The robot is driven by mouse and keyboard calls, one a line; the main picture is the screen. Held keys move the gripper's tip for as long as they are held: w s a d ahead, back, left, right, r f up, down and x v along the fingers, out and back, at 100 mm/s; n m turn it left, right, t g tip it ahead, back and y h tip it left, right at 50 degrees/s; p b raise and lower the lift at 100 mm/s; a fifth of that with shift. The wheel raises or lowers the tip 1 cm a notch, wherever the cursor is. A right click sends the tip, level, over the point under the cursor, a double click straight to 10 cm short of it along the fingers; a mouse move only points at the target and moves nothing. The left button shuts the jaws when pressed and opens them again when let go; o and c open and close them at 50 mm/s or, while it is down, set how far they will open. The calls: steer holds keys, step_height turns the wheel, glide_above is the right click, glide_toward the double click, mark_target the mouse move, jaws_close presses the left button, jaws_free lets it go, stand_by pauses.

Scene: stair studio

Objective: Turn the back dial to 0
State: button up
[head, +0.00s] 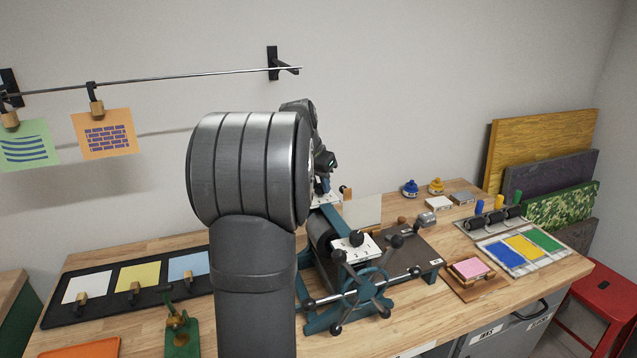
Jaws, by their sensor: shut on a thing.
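The press (345,292) stands mid-table, with a dark roller, a blue-green frame and a spoked handwheel. Its front dial, a black knob (357,238) on a white marked plate, shows clearly. The back dial is hidden behind my arm and gripper; only part of its white plate (325,197) shows at the far end of the roller. My gripper (322,182) is at that back plate, pointing down and mostly hidden by my arm. It is shut on the back dial's knob. The dial's setting cannot be read from here.
A black tray (98,314) with coloured sheets lies left. Inking rollers (495,218), a striped colour slab (525,248) and a pink pad (471,268) lie right. Cards hang from a rail (190,76) above. My arm fills the middle of the view.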

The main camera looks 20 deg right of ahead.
steer(key=shift+n+y, duration=0.4)
steer(key=shift+n, duration=0.6)
steer(key=shift+t, duration=0.3)
steer(key=o, duration=1)
steer(key=v, duration=1.7)
steer(key=shift+r, duration=0.2)
steer(key=shift+a, duration=0.15)
